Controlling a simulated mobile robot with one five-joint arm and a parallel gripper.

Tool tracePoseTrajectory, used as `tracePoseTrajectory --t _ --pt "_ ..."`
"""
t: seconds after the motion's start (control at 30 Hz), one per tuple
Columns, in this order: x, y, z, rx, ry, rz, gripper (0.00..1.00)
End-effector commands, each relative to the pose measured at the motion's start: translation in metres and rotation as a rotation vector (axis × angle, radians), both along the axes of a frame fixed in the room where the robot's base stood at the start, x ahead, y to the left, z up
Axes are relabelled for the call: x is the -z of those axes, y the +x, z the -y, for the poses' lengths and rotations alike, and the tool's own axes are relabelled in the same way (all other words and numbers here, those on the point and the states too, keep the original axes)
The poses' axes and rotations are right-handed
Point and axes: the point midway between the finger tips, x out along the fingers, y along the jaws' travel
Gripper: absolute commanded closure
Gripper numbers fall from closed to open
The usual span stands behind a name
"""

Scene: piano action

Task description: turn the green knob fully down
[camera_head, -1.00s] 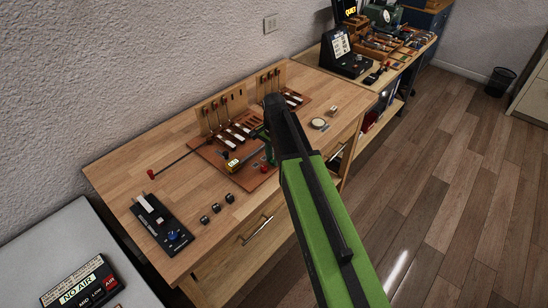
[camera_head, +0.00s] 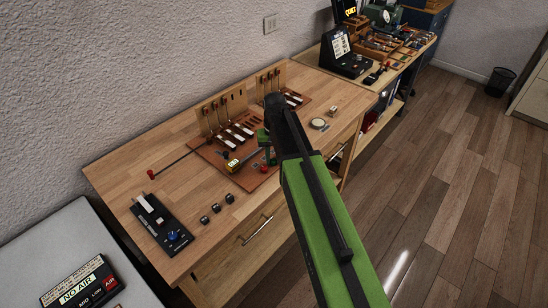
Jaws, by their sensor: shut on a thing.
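The piano action model (camera_head: 238,140) stands on a reddish-brown board on the wooden workbench, with white keys and upright hammers. My green and black arm reaches in from the lower right. My gripper (camera_head: 269,152) points down at the right part of the board and is shut on a small green part there, which I take for the green knob (camera_head: 262,136). My own arm hides much of the grip, and the knob's angle is too small to read. A yellow-labelled block (camera_head: 233,165) with a grey bar lies just left of the gripper.
A black control box with a blue knob (camera_head: 171,236) and several small black knobs (camera_head: 216,208) sit at the bench's front left. A round dish (camera_head: 319,124) is to the right.

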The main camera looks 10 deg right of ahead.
Motion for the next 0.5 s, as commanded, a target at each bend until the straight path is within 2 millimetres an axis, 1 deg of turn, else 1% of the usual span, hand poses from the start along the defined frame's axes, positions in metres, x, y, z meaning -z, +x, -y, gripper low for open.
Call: tracePoseTrajectory --t 0.2,0.5 --pt "0.0000 0.0007 -0.0004 -0.130 0.001 0.002 1.00" --pt "0.0000 0.0006 -0.0002 -0.222 0.001 0.002 1.00"
